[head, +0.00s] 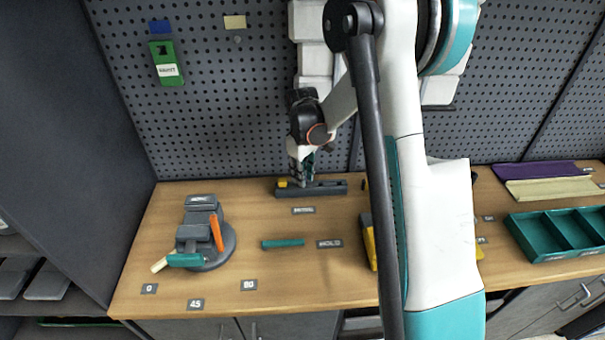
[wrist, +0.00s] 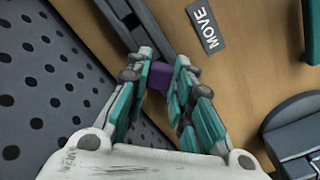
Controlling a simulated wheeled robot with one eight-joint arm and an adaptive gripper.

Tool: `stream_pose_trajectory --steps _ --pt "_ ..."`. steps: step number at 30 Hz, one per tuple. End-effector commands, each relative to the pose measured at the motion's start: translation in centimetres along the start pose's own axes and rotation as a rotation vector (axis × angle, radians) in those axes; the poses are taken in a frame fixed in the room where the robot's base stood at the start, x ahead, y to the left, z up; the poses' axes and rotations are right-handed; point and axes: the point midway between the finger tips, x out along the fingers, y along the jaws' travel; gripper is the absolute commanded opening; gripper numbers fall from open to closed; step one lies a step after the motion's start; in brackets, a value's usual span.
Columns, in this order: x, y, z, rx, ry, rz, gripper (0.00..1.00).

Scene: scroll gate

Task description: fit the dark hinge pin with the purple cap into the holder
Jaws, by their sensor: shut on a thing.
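The purple cap (wrist: 160,76) of the hinge pin shows between the fingers of my gripper (wrist: 160,88) in the wrist view. My gripper is shut on it. The pin's dark shaft is hidden or cannot be told from the dark block beyond it. In the head view my gripper (head: 301,180) is over the left part of a long dark block (head: 328,188) at the back of the bench. I cannot tell whether the pin touches the block. Which thing is the holder is not clear; a grey round fixture (head: 218,250) with an orange lever stands at the left.
A teal bar (head: 283,243) lies on the bench beside a label (head: 329,244). A "MOVE" label (wrist: 206,26) lies by the dark block. The pegboard (head: 240,110) rises close behind my gripper. A teal tray (head: 558,235) stands at the right. The front middle bench is clear.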

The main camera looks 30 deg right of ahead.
Motion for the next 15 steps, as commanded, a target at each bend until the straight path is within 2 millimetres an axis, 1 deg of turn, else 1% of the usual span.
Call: stream_pose_trajectory --steps 6,7,8,9,15 --pt "0.0 0.0 0.0 0.0 0.0 0.0 0.0" --pt "0.0 0.0 0.0 0.0 0.0 0.0 0.28" --pt "0.0 0.0 0.0 0.0 0.0 0.0 0.35" --pt "0.0 0.0 0.0 0.0 0.0 0.0 0.44" --pt "0.0 0.0 0.0 0.0 0.0 0.0 0.45"
